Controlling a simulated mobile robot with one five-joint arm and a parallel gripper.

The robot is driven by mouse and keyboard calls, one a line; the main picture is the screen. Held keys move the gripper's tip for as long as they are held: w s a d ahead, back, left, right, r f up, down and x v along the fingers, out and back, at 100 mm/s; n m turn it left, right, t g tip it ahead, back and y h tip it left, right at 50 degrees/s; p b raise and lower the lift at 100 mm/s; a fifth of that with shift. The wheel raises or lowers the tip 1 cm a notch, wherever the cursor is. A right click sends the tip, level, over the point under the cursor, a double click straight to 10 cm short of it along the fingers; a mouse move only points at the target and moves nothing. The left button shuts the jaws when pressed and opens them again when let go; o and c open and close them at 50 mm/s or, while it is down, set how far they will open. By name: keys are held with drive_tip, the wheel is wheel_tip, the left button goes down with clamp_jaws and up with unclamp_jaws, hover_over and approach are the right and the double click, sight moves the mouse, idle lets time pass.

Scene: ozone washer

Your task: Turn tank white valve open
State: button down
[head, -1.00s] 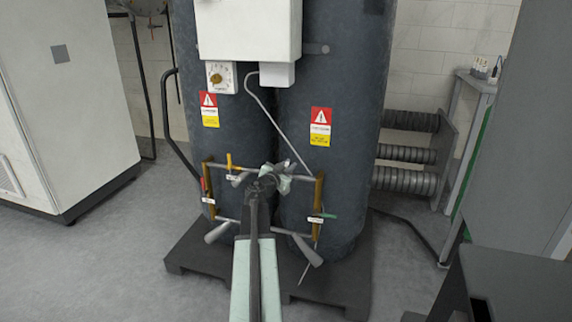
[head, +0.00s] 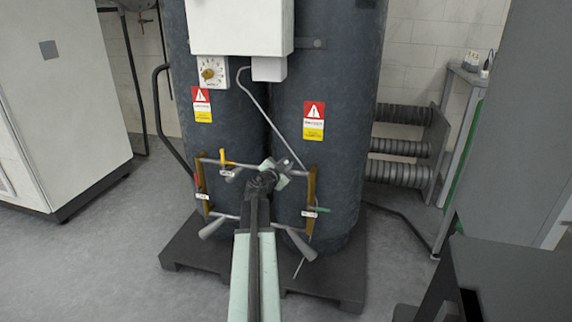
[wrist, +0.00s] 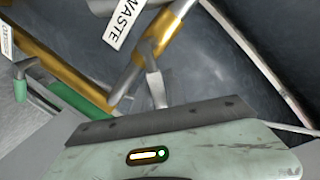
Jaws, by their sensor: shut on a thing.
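Two dark tanks (head: 328,80) stand side by side, with a frame of pipes and valves low on their fronts. My gripper (head: 274,170) is at the upper pipe (head: 292,173), between the tanks. In the wrist view a pale lever (wrist: 155,88), which looks like the white valve's handle, runs from a brass-coloured fitting (wrist: 150,45) down behind my gripper's dark edge. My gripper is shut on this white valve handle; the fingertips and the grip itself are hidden. A white label reading WASTE (wrist: 124,22) is beside the fitting.
A yellow-handled valve (head: 226,162) is left of my gripper, and a green-handled valve (head: 320,210) is at the right upright. A white box (head: 240,25) hangs above. A dark pallet (head: 190,255) lies under the tanks. Floor at left is clear.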

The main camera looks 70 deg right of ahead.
drive_tip(key=c, duration=1.4)
unclamp_jaws()
drive_tip(key=shift+o, duration=0.2)
drive_tip(key=shift+a, duration=0.1)
